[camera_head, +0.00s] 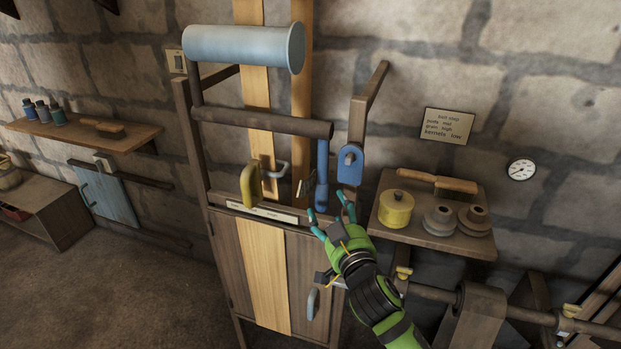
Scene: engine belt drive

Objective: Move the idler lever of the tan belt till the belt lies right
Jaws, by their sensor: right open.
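The tan belt (257,88) shows as two upright strips behind a pale blue drum (235,46) and a dark roller (262,122). A wide tan strip (262,270) also runs down the cabinet front below. A blue handle (322,172) hangs by the roller's right end. A blue plate with a grey knob (349,163) sits on a bracket to its right. A yellow handle (250,185) stands at the left. I cannot tell for sure which is the idler lever. My right gripper (331,214) is open and empty, just below the blue handle and plate. My left gripper is out of view.
A shelf (458,241) at right holds a yellow pot (396,208), a brush and two grey-brown pieces. A gauge (522,169) and a written sign (448,125) are on the stone wall. A wooden shelf (85,137) is at left. The floor at lower left is clear.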

